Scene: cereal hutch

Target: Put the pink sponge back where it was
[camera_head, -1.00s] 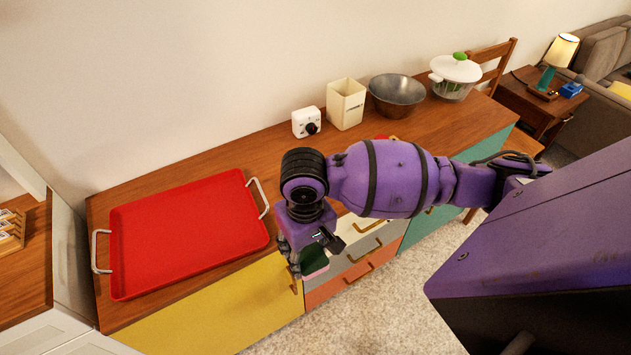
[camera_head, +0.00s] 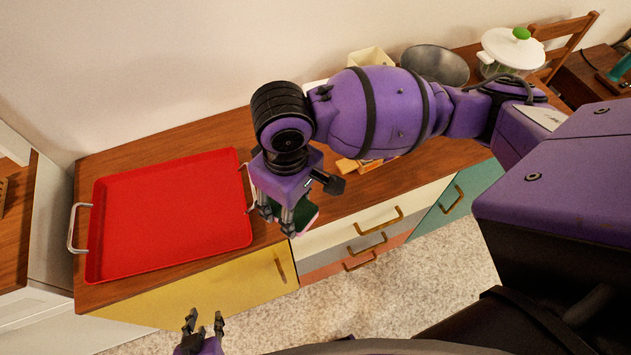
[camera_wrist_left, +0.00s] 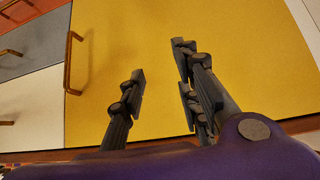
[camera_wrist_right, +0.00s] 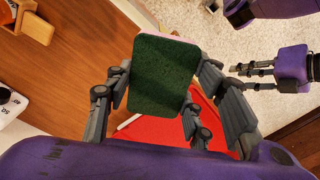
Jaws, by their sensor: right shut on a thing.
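The pink sponge (camera_head: 307,216) is held in my right gripper (camera_head: 284,220). In the right wrist view the sponge (camera_wrist_right: 163,75) shows its dark green scouring face, with a thin pink edge at the top, between the fingers. In the head view the right gripper hangs at the counter's front edge, just right of the red tray (camera_head: 170,215). My left gripper (camera_head: 204,318) is low in front of the yellow cabinet door. In the left wrist view its fingers are apart and empty.
The wooden counter (camera_head: 330,204) has bare room right of the tray. A wooden object (camera_head: 350,165) lies partly hidden behind my right arm. A cream container (camera_head: 370,58), a metal bowl (camera_head: 435,65) and a salad spinner (camera_head: 510,52) stand at the back right.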

